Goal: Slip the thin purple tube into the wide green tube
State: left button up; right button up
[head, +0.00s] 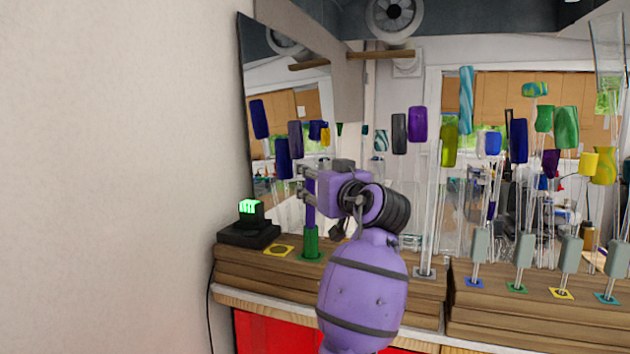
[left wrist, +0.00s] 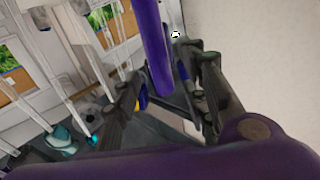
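The thin purple tube (head: 310,216) stands upright in the head view, with its lower end at the mouth of the wide green tube (head: 311,243). Its lower part is hidden there, so it appears to be inside the green tube. The green tube stands upright on the wooden ledge. My left gripper (head: 305,184) is at the upper part of the purple tube. In the left wrist view the purple tube (left wrist: 153,45) passes between the fingers of my left gripper (left wrist: 165,75), which look spread, with gaps at its sides. My right gripper is not in view.
A black device with a green display (head: 250,208) stands left of the green tube, near a yellow square marker (head: 279,250). A mirror (head: 290,110) is close behind. Clear rods in grey holders (head: 523,250) stand at right.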

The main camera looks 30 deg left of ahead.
pick_arm(q)
jog(key=v, duration=1.2)
dwell(0.6)
